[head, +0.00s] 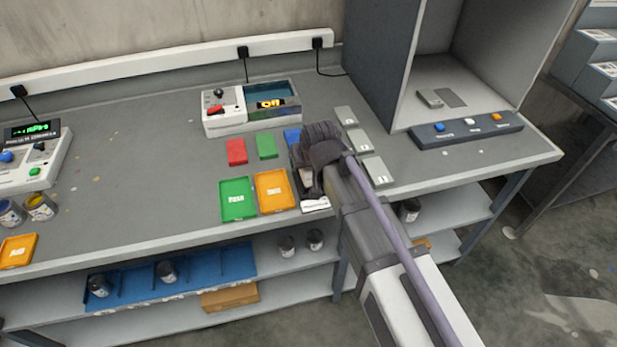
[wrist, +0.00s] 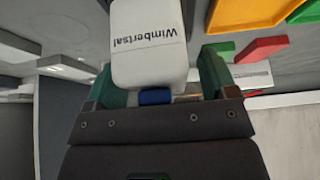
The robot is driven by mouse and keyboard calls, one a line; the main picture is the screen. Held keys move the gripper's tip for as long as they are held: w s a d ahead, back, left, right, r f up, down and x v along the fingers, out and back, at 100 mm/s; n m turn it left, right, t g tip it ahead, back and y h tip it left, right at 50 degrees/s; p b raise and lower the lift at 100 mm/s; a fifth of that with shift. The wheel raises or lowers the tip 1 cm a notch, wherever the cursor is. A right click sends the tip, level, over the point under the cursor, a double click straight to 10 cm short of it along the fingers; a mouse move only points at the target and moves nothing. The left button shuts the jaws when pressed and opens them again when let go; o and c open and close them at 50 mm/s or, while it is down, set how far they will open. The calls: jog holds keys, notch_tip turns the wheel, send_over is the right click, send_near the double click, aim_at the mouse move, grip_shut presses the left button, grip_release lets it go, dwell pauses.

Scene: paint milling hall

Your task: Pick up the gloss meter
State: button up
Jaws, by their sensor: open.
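A white block with rounded corners, lettered "Wimbertsal" (wrist: 150,45), fills the upper middle of the wrist view; it looks like the gloss meter. My gripper (wrist: 160,82) is open, with one green finger on each side of the block. Whether the fingers touch it I cannot tell. A small blue part (wrist: 155,97) shows between the block and the gripper body. In the head view my gripper (head: 312,182) is low over the bench, right of the orange tray, and hides most of what is under it.
A green tray (head: 238,213) and an orange tray (head: 263,204) lie left of my gripper. Red (head: 236,152), green (head: 267,146) and blue (head: 292,137) blocks lie behind. Grey plates (head: 361,141) lie to the right, before a grey booth (head: 374,70). A white label (head: 316,205) is at the bench's front edge.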

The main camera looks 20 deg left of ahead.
jog(key=shift+r, duration=0.15)
jog(key=c, duration=1.3)
jog(key=shift+o, duration=0.2)
